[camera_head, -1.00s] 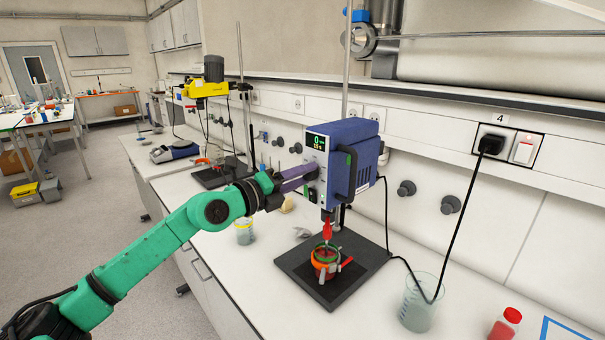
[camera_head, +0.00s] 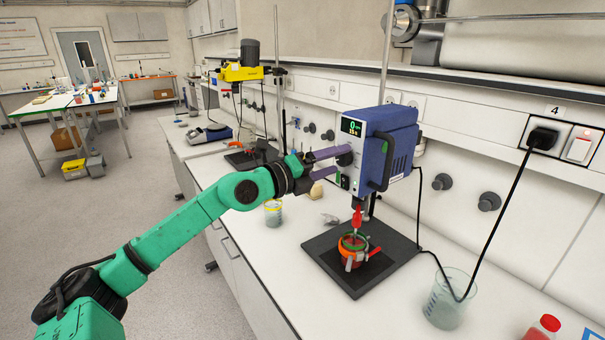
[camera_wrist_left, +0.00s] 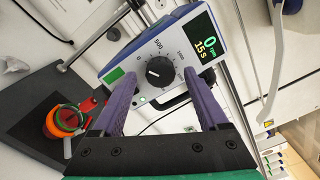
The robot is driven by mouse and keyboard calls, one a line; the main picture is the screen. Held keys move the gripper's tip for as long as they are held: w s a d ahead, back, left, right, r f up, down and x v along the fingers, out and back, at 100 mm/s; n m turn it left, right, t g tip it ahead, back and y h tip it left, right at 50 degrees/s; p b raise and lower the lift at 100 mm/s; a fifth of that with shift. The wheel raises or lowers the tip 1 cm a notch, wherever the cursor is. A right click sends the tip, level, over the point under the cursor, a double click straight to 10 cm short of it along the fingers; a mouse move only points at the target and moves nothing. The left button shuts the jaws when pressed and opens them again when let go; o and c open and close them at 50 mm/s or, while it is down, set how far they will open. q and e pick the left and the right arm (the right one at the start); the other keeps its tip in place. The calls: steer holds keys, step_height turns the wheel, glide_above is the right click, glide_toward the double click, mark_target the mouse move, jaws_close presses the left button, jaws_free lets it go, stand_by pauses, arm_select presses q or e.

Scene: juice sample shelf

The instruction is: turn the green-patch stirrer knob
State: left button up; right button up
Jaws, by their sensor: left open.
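The blue stirrer (camera_head: 388,150) hangs on its stand, its front panel facing my left arm. Its black knob (camera_wrist_left: 160,71) has a white pointer mark and a printed scale around it; the knob also shows in the head view (camera_head: 344,159). A green patch (camera_wrist_left: 113,76) is on the panel beside the knob. The display (camera_wrist_left: 205,45) reads 0 and 15 s. My left gripper (camera_head: 334,162) is open, its purple fingers pointing at the panel. In the left wrist view the fingers (camera_wrist_left: 162,82) lie either side of the knob, with visible space around it; contact cannot be made out.
Below the stirrer, a red-orange vessel (camera_head: 348,252) stands on the black base plate (camera_head: 330,268). A glass beaker (camera_head: 447,300) and a red-capped bottle (camera_head: 543,328) are at the right. A small jar (camera_head: 273,214) stands left. A yellow stirrer (camera_head: 242,72) is farther back.

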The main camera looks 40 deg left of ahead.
arm_select(q)
steer(key=b+v, duration=0.6)
steer(key=v, duration=0.7)
steer(key=shift+s, duration=0.4)
steer(key=shift+a, duration=0.1)
